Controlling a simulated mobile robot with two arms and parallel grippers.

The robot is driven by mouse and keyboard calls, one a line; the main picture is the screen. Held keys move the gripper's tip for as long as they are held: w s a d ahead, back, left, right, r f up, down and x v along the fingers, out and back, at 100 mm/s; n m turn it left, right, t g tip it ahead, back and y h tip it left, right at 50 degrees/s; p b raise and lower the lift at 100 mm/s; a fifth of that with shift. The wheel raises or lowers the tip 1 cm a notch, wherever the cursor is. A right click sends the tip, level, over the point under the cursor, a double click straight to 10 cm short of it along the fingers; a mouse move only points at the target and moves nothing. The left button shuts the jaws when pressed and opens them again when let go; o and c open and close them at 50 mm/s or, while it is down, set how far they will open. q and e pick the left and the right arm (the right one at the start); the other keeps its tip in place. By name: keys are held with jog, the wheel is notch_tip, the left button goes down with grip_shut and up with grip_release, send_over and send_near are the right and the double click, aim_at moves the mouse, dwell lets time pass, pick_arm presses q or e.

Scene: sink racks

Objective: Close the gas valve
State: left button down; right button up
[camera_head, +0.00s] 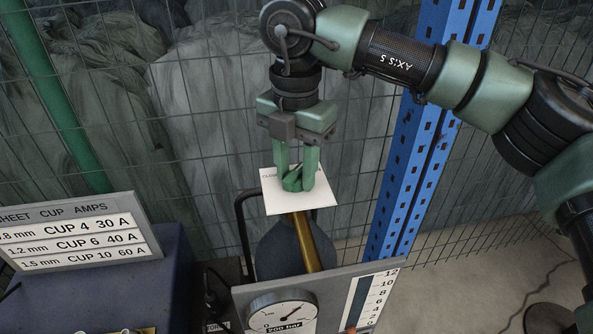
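My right gripper (297,181) comes down from above at the top of the gas cylinder (278,252). Its two green fingers are apart, with a small green piece, apparently the valve handle (293,183), between the tips. Fingers and handle are alike in colour, so I cannot tell whether the fingers press on it. A white card (322,194) with partly hidden lettering lies around the handle. A brass-coloured stem (307,242) shows below the card. My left gripper is not in view.
A grey panel (340,285) in front carries a pressure gauge (283,313) and a 12-mark scale (371,300). A dark blue box (165,280) with a sign (75,232) stands left. A blue rack post (420,130) and wire mesh stand behind.

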aim_at(296, 171)
grip_shut()
jog(key=n, duration=1)
jog(key=o, duration=0.7)
grip_release()
jog(key=shift+r+p, duration=1.6)
jog(key=shift+r, duration=0.95)
